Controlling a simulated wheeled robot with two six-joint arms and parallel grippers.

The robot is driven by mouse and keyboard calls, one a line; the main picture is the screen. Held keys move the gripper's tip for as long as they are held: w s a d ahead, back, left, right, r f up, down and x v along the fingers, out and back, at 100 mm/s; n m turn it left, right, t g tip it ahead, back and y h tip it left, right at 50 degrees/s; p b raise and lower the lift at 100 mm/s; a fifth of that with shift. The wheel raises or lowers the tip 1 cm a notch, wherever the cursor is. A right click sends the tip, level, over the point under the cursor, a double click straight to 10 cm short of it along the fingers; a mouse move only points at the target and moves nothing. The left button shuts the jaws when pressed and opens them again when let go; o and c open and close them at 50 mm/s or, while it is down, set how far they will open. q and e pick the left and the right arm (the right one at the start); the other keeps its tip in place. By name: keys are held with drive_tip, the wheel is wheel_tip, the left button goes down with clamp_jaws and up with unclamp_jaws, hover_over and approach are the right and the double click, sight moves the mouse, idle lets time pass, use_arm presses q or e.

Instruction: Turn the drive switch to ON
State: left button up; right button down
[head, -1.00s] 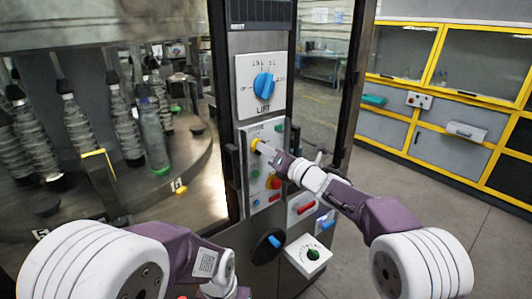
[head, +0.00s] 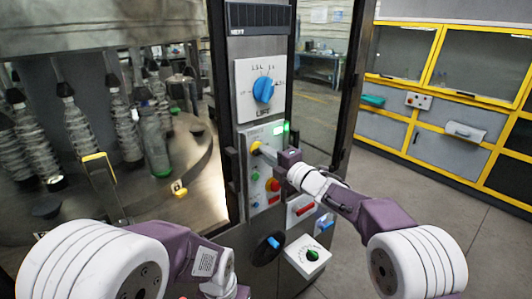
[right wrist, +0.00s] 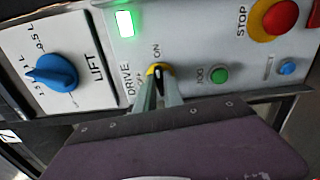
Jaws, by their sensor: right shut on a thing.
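The drive switch (head: 255,146) is a yellow-ringed knob on the light grey control panel. In the right wrist view the drive switch (right wrist: 157,70) sits beside the words DRIVE and ON. My right gripper (head: 264,149) is shut on the switch, and its two fingers (right wrist: 159,88) cover much of the knob. The knob's dark handle points roughly toward the word ON. A green lamp (head: 279,129) above the switch is lit, and it also glows in the right wrist view (right wrist: 124,23). My left arm shows at the bottom left, with its fingertips out of frame.
A blue LIFT dial (head: 263,89) is above the switch. A green JOG button (right wrist: 219,75), a red STOP button (right wrist: 279,17) and a small blue button (right wrist: 287,67) are close by. A black knob (head: 268,248) and a white box with a green dial (head: 309,255) are lower down.

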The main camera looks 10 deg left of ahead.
drive_tip(key=shift+m, duration=0.6)
drive_tip(key=c, duration=1.5)
unclamp_jaws()
drive_tip(key=shift+o, duration=0.2)
drive_tip(key=b+v, duration=0.3)
drive_tip(key=v, duration=0.6)
